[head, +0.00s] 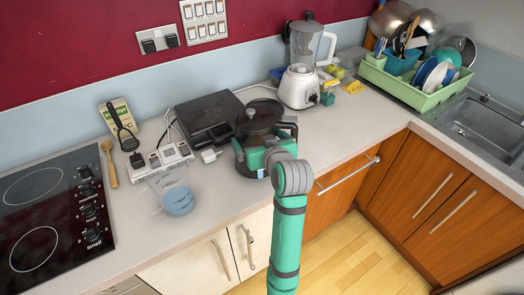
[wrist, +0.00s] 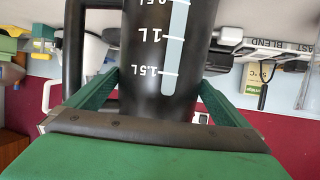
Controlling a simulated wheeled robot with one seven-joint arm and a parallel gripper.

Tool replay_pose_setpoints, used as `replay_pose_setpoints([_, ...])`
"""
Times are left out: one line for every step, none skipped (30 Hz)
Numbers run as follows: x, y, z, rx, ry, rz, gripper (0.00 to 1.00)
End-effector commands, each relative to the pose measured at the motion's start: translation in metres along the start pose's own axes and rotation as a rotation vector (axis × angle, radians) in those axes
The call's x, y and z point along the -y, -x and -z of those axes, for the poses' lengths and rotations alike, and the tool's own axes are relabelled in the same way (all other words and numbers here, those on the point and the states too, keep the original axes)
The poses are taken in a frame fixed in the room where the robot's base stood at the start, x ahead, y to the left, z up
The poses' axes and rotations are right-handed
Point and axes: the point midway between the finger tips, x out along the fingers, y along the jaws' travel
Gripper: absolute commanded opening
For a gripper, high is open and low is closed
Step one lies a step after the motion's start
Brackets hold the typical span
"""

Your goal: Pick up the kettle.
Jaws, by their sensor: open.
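The kettle (head: 258,124) is dark with a black lid and handle, and stands upright on the worktop in the head view. My gripper (head: 262,158) is at its front side, partly covering its lower body. In the wrist view the dark kettle body (wrist: 140,60), with a pale litre scale, lies between my two open green fingers (wrist: 158,82). One finger is on each side of it. The kettle's handle bar (wrist: 75,45) shows left of the body. I cannot tell whether the fingers touch the kettle. Its base is partly hidden.
A black grill-like appliance (head: 208,116) stands close behind left, a blender (head: 300,80) behind right. A measuring jug (head: 176,194) and a power strip (head: 160,158) are to the left, beside the hob (head: 50,215). A green dish rack (head: 415,88) stands far right. Worktop right of the kettle is clear.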

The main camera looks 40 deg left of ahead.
Motion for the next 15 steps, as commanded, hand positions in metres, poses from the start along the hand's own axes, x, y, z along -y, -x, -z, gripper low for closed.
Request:
replay_pose_setpoints([0.0,-0.007,0.0,0.001,0.0,0.0,1.0])
replay_pose_setpoints([0.0,-0.01,0.0,0.001,0.0,0.0,1.0])
replay_pose_setpoints([0.0,-0.014,0.0,0.001,0.0,0.0,1.0])
replay_pose_setpoints([0.0,-0.016,0.0,0.001,0.0,0.0,1.0])
replay_pose_setpoints([0.0,-0.018,0.0,0.001,0.0,0.0,1.0])
replay_pose_setpoints([0.0,-0.019,0.0,0.0,0.0,-0.001,1.0])
replay_pose_setpoints([0.0,-0.02,0.0,0.0,0.0,-0.001,1.0])
replay_pose_setpoints([0.0,-0.02,0.0,-0.001,0.0,-0.001,1.0])
replay_pose_setpoints([0.0,-0.02,0.0,-0.001,0.0,-0.001,1.0])
replay_pose_setpoints([0.0,-0.02,0.0,-0.001,0.0,-0.001,1.0])
replay_pose_setpoints([0.0,-0.02,0.0,-0.001,0.0,-0.001,1.0])
replay_pose_setpoints([0.0,-0.02,0.0,-0.001,0.0,-0.001,1.0])
replay_pose_setpoints([0.0,-0.02,0.0,-0.001,0.0,-0.001,1.0])
replay_pose_setpoints([0.0,-0.02,0.0,-0.001,0.0,-0.001,0.93])
replay_pose_setpoints([0.0,-0.02,0.0,-0.001,0.0,-0.001,0.83])
